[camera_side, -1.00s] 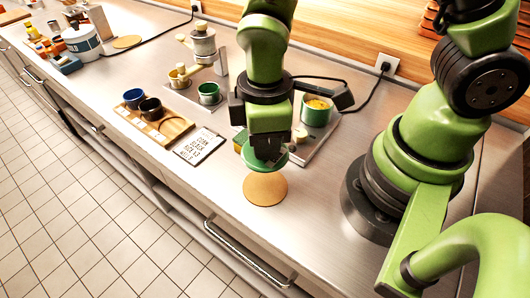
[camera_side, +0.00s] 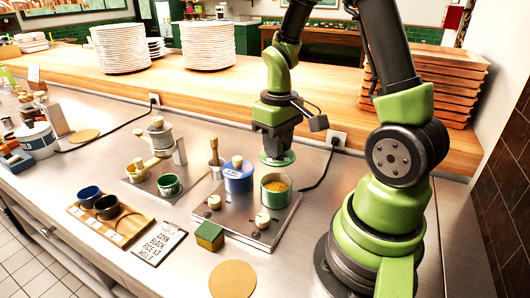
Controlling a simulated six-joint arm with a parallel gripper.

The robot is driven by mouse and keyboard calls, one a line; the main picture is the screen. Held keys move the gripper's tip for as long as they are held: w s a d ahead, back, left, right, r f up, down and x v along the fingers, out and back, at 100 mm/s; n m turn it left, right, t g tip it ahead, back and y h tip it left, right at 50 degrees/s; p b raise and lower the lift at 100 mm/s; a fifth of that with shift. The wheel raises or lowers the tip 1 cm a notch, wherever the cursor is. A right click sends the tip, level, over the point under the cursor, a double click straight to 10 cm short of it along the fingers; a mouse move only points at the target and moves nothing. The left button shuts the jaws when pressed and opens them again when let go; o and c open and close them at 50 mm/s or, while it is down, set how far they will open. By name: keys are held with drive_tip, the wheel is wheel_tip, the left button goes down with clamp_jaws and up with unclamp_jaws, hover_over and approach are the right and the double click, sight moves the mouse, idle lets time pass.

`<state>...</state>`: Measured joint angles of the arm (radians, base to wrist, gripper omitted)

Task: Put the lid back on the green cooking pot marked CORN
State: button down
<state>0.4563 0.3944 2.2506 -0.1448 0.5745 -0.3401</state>
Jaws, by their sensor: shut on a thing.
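The green cooking pot (camera_side: 275,198) stands uncovered on the steel cooking unit, with yellow contents (camera_side: 276,187) showing inside. No CORN marking can be read on it at this size. My gripper (camera_side: 273,149) is shut on the green lid (camera_side: 279,160), which hangs below the jaws and looks about level. The lid appears above the pot in the picture, with a visible gap between it and the rim. Whether it is exactly centred over the pot cannot be told from this one angle. The jaws hide the lid's knob.
A blue pot (camera_side: 238,182) with its lid on stands left of the green pot. Pale knobs (camera_side: 262,220) sit on the unit's front. A green and yellow block (camera_side: 209,236), a printed card (camera_side: 160,243) and a bare round cork mat (camera_side: 232,280) lie in front.

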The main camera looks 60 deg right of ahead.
drive_tip(key=shift+f, duration=3.1)
drive_tip(key=shift+f, duration=0.15)
drive_tip(key=shift+c, duration=2)
unclamp_jaws()
drive_tip(key=shift+r, duration=3.5)
clamp_jaws()
